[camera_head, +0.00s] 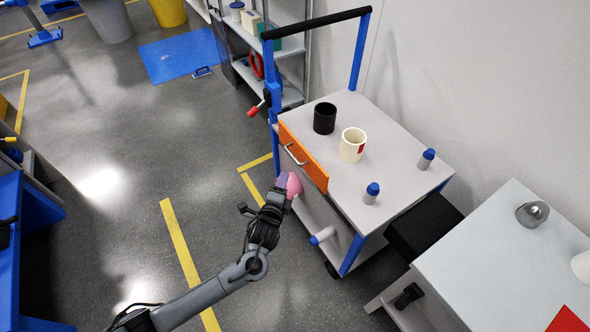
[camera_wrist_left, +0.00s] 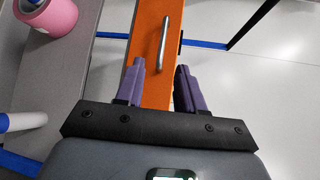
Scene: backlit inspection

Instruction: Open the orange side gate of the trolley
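The trolley (camera_head: 390,150) has a grey top and blue posts. Its orange side gate (camera_head: 316,173) stands upright along the top's left edge and appears closed, with a silver bar handle (camera_head: 295,154) on its outer face. In the left wrist view the orange gate (camera_wrist_left: 150,30) runs up the middle, and the handle (camera_wrist_left: 165,44) lies just beyond and between the fingertips. My left gripper (camera_head: 283,181) is outside the gate, near its lower side. Its purple fingers (camera_wrist_left: 160,72) are apart with nothing between them. My right gripper is not in view.
A black cup (camera_head: 324,118), a cream mug (camera_head: 352,145) and two blue-capped bottles (camera_head: 371,194) stand on the trolley top. A pink roll (camera_head: 294,186) and a white bottle (camera_head: 322,236) are on its lower level. A red-handled lever (camera_head: 254,110) is on the trolley's blue post. Open floor lies left.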

